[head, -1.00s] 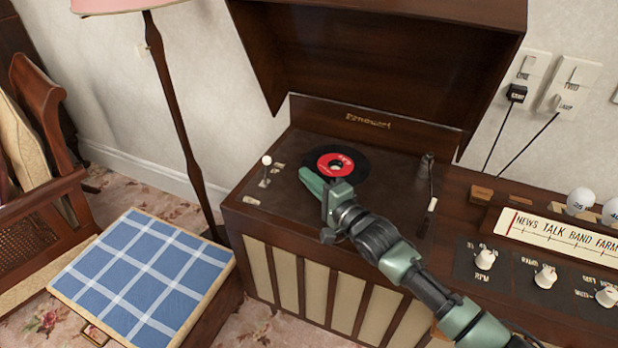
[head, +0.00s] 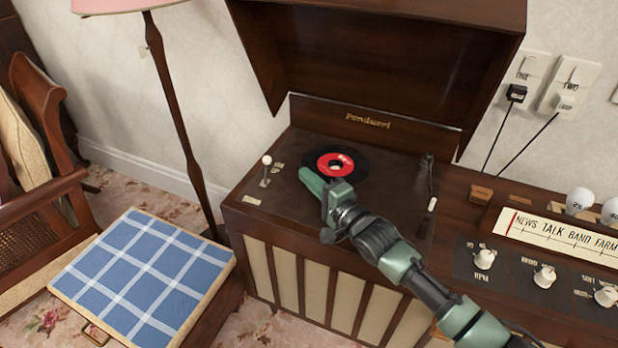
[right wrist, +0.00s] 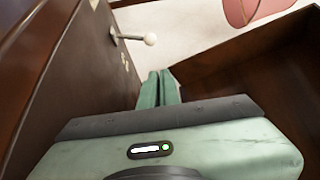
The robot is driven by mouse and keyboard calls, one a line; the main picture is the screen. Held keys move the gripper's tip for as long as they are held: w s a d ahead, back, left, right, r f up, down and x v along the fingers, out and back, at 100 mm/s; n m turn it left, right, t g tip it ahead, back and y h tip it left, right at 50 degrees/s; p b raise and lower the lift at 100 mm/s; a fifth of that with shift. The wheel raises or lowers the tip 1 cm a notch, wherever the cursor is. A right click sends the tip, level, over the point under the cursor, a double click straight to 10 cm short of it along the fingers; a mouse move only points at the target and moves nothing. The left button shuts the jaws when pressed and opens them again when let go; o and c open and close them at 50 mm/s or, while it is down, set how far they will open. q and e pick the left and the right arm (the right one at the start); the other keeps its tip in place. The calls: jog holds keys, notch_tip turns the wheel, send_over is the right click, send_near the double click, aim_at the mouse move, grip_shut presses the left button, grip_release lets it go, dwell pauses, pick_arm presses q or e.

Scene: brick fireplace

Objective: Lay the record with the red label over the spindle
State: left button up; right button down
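The record with the red label (head: 348,157) lies flat on the turntable deck (head: 290,209) of the open wooden record player in the head view. A pale spot shows in the label's centre hole; I cannot tell for sure whether that is the spindle. My right gripper (head: 311,182) is just in front and left of the record, low over the deck, with its fingers pointing left. In the right wrist view its two green fingers (right wrist: 160,88) lie side by side, shut with nothing between them. The record is not visible there. My left gripper is in neither view.
A white-knobbed lever (head: 266,161) stands at the deck's left, and the tonearm (head: 426,182) lies at its right. The raised lid (head: 370,60) rises behind. A radio panel with knobs (head: 545,276) is at right, and a blue checked stool (head: 150,275) at left.

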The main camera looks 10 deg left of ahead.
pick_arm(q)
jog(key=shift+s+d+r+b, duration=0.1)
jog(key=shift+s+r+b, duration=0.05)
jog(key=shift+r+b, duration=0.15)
pick_arm(e)
jog(key=shift+f, duration=0.5)
dwell(0.9)
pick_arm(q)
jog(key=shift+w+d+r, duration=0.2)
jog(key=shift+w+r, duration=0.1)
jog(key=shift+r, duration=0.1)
pick_arm(e)
jog(key=shift+f, duration=0.25)
dwell(0.9)
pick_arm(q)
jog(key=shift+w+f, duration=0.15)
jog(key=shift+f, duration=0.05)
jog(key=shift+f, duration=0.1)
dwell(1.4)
pick_arm(e)
jog(key=shift+f, duration=0.15)
dwell(0.4)
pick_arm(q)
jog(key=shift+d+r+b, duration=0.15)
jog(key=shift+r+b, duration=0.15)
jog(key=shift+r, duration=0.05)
pick_arm(e)
jog(key=shift+f, duration=0.15)
jog(key=c, duration=1.6)
grip_release()
